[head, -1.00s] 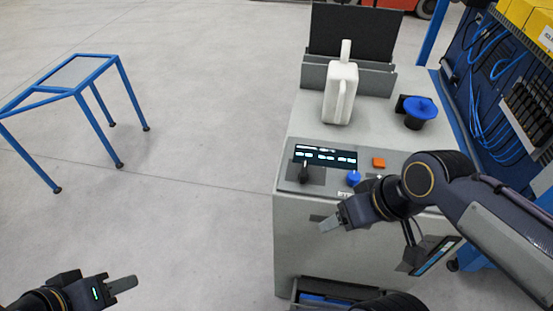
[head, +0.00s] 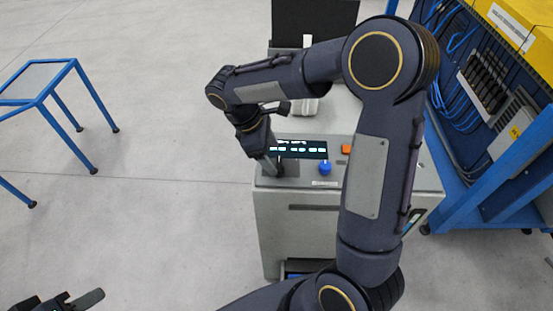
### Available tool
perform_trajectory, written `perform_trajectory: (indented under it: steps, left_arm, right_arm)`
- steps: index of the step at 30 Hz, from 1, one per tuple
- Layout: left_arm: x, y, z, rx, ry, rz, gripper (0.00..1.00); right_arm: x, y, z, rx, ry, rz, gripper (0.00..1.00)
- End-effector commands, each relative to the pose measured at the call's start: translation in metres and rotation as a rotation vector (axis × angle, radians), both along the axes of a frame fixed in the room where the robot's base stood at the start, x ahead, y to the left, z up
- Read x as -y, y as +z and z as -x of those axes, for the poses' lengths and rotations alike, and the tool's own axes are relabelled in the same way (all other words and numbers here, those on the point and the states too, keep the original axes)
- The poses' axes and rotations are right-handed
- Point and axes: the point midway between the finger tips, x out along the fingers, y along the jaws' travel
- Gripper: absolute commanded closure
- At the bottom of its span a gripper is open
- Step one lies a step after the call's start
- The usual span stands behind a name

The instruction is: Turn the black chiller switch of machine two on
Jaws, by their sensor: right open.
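The grey machine (head: 300,225) stands in the middle of the head view. Its top panel carries a lit display (head: 300,149), a blue knob (head: 325,168) and an orange button (head: 346,149). The black switch (head: 291,168) sits at the panel's left end and is mostly hidden by my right gripper; its setting cannot be told. My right gripper (head: 275,172) is open, pointing down over the switch; whether it touches cannot be told. My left gripper (head: 88,300) is at the lower left edge, far from the machine, partly cut off; its jaw opening is unclear.
A blue-framed table (head: 50,85) stands at the left on open grey floor. A blue rack with yellow boxes (head: 510,22) and cables is at the right. A white container (head: 306,105) stands on the machine top, mostly behind my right arm.

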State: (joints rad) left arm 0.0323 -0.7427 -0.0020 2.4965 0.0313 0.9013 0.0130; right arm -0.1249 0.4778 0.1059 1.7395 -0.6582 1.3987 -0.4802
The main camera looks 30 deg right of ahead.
Motion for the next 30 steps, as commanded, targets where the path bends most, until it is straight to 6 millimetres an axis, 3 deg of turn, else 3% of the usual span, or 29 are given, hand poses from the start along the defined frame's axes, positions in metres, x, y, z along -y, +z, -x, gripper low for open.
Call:
perform_trajectory:
  steps: [7, 18, 28, 30]
  left_arm:
    - [0.0, 0.003, 0.0, 0.0, 0.0, 0.0, 0.64]
    - [0.0, 0.003, 0.0, 0.0, 0.0, 0.0, 0.64]
    - [0.0, 0.003, 0.0, 0.0, 0.0, 0.0, 0.64]
    - [0.0, 0.003, 0.0, 0.0, 0.0, 0.0, 0.64]
  right_arm:
    - [0.011, -0.03, 0.007, -0.002, -0.002, 0.0, 0.29]
    - [0.012, -0.036, 0.008, 0.001, -0.002, -0.002, 0.3]
    - [0.012, -0.035, 0.008, 0.001, -0.002, -0.002, 0.74]
    - [0.012, -0.035, 0.008, 0.001, -0.003, -0.002, 0.74]
